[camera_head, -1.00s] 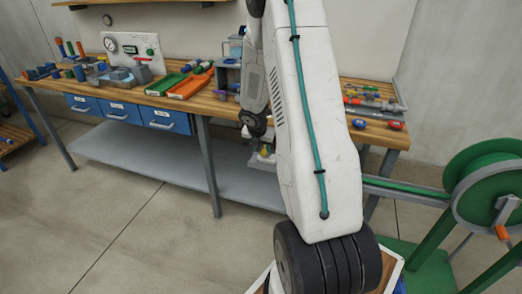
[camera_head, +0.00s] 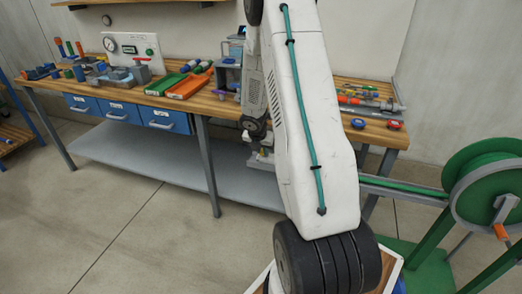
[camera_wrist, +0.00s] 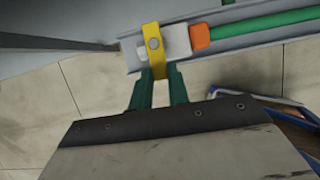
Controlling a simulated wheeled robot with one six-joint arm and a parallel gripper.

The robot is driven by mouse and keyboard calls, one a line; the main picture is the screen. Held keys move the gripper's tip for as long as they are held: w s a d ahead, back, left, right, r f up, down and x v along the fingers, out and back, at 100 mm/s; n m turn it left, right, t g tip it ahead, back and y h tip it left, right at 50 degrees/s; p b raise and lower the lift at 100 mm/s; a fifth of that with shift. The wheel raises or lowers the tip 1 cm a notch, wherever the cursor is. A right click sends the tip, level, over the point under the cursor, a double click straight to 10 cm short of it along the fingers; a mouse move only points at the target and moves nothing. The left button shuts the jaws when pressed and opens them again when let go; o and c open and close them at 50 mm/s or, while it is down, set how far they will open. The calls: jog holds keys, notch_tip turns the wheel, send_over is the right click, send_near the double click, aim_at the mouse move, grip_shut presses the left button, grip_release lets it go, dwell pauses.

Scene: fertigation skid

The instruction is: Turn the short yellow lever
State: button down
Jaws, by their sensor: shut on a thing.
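The short yellow lever (camera_wrist: 153,48) shows in the wrist view, at the top centre. It sits across a pale grey valve body (camera_wrist: 178,41) with a round bolt head on the lever. My gripper (camera_wrist: 158,75) has two green fingers reaching up to the lever's lower end, one on each side, shut on it. In the head view my gripper (camera_head: 262,158) is small beside the bench's front legs, below the top, and the lever is mostly hidden there.
An orange fitting (camera_wrist: 200,36) and green hose (camera_wrist: 260,25) run right from the valve in a grey channel. The wooden workbench (camera_head: 215,105) carries trays and tools. A green hose reel (camera_head: 485,185) stands at right. The floor before the bench's left part is clear.

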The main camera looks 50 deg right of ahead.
jog(key=w+m, duration=0.1)
jog(key=m, duration=0.1)
jog(key=m+g, duration=0.1)
jog(key=m, duration=0.1)
jog(key=shift+w+g, duration=0.3)
jog(key=shift+w, duration=0.05)
jog(key=shift+w+d+m+g+y, duration=0.45)
jog(key=shift+w+m+g, duration=0.2)
jog(key=shift+m, duration=1.6)
jog(key=shift+w+d+m+g+y, duration=0.4)
jog(key=shift+w+m+g, duration=0.25)
jog(key=shift+m, duration=1.65)
jog(key=shift+w+d+m+g+y, duration=0.4)
jog(key=shift+w+m+g, duration=0.25)
jog(key=shift+m, duration=1.6)
jog(key=shift+d, duration=0.1)
jog(key=c, duration=1.3)
grip_release()
jog(key=shift+s, duration=0.1)
jog(key=v, duration=0.8)
jog(key=shift+f, duration=0.1)
